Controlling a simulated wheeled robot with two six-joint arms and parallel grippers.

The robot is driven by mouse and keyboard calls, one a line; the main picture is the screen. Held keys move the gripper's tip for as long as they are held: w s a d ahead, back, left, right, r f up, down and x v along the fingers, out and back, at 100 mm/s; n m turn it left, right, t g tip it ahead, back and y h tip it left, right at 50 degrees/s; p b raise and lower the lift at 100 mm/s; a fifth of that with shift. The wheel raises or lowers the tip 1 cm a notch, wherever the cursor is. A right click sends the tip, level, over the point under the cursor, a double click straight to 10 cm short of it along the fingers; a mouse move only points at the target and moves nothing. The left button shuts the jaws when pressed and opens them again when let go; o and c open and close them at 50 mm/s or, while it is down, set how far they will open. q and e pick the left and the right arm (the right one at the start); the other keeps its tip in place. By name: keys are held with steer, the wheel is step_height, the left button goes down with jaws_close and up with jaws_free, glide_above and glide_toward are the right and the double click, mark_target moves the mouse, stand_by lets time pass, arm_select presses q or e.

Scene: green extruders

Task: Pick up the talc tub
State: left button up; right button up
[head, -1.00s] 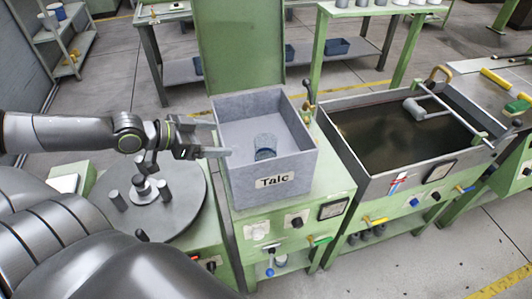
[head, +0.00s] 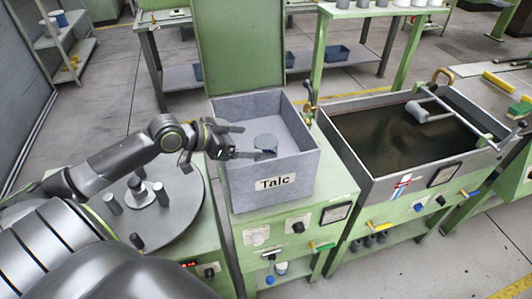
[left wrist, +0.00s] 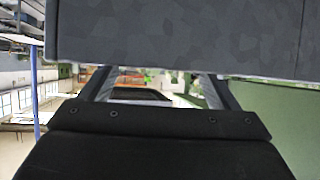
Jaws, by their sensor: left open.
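A grey open box with a "Talc" label (head: 305,165) stands on a green machine cabinet in the head view. In the left wrist view the two fingers (left wrist: 156,88) are spread apart, and a grey mottled surface fills the top. The tub cannot be made out there. My right gripper is not in view.
Left of the box is a round grey turntable (head: 155,210) with several upright pegs. To the right is a dark, liquid-filled tank (head: 480,155) with a rod and roller across it.

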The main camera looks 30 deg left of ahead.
mark_target(264, 142)
arm_select(q)
steer(key=shift+p+x, duration=0.5)
steer(key=shift+x, duration=3.2)
steer(key=shift+r, duration=0.1)
steer(key=c, duration=1.1)
